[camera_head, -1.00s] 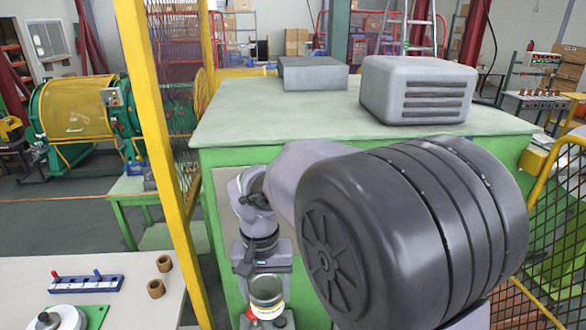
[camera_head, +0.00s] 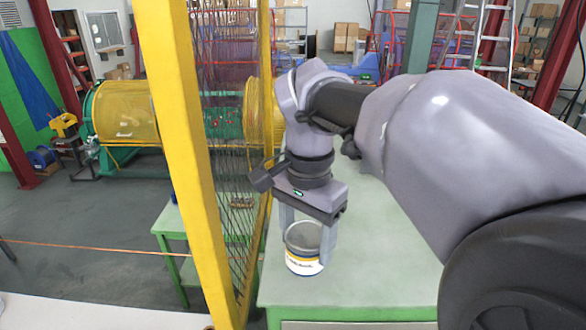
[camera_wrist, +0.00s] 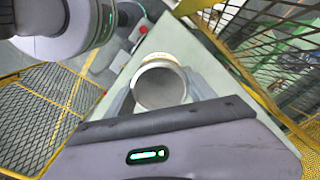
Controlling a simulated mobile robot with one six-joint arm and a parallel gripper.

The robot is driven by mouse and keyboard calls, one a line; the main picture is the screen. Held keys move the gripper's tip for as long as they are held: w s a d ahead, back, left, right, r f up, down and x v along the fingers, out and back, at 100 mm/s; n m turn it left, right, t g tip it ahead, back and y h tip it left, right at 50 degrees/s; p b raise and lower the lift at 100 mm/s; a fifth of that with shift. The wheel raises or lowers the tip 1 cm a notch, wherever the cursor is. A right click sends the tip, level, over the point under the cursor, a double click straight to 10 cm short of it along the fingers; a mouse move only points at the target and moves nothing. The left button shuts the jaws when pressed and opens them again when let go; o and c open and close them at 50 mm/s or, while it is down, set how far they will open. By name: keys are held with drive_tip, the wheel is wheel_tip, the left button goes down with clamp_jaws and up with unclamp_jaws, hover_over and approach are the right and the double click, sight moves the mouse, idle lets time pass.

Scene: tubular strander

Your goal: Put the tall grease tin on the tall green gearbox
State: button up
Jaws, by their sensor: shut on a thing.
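The grease tin (camera_head: 304,262) has a grey top and a white label with a yellow band. My gripper (camera_head: 307,240) is shut on it, with a finger on either side, and holds it upright. My arm hides much of the top's right side.
A low green table (camera_head: 172,222) is beyond the post. A yellow-covered machine (camera_head: 125,115) stands farther back. The visible front of the top is clear.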

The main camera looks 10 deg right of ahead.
drive_tip(key=w+d+p, duration=0.1)
drive_tip(key=d, duration=0.3)
drive_tip(key=w+d+p, duration=0.1)
drive_tip(key=d, duration=0.4)
drive_tip(key=w+d+f+p, duration=0.1)
drive_tip(key=d, duration=0.3)
drive_tip(key=shift+d+p, duration=0.35)
drive_tip(key=f, duration=0.3)
drive_tip(key=shift+s+d+f, duration=0.1)
drive_tip(key=shift+d+f, duration=0.1)
drive_tip(key=shift+f, duration=0.15)
drive_tip(key=shift+w+f, duration=0.1)
drive_tip(key=shift+w, duration=0.1)
drive_tip(key=shift+s+a+f, duration=0.1)
drive_tip(key=shift+s+f, duration=0.05)
drive_tip(key=o, duration=1.5)
drive_tip(key=shift+o, duration=1)
